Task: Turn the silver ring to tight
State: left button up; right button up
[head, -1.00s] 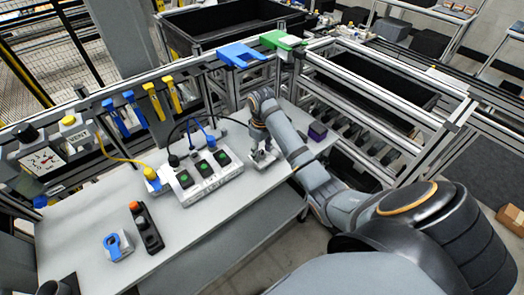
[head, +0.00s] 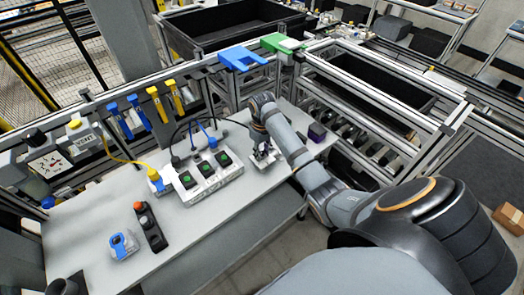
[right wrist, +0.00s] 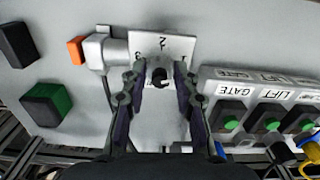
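My right gripper (head: 262,155) reaches down over a small pale plate at the right part of the bench. In the right wrist view its two dark fingers (right wrist: 160,80) stand apart, one on each side of a small dark round knob (right wrist: 159,76). Gaps seem to show between the knob and the fingertips. The knob sits on a white plate (right wrist: 176,44) marked with the digits 1, 2 and 3. I cannot make out a clearly silver ring or a "tight" mark; the fingers hide part of the plate. My left gripper is not in view.
A white switch box (head: 211,184) with green buttons stands close to the gripper. A blue-ringed block (head: 122,244) and a dark button box (head: 150,227) stand farther left. The bench front (head: 215,225) is clear.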

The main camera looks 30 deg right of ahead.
jog(key=o, duration=0.4)
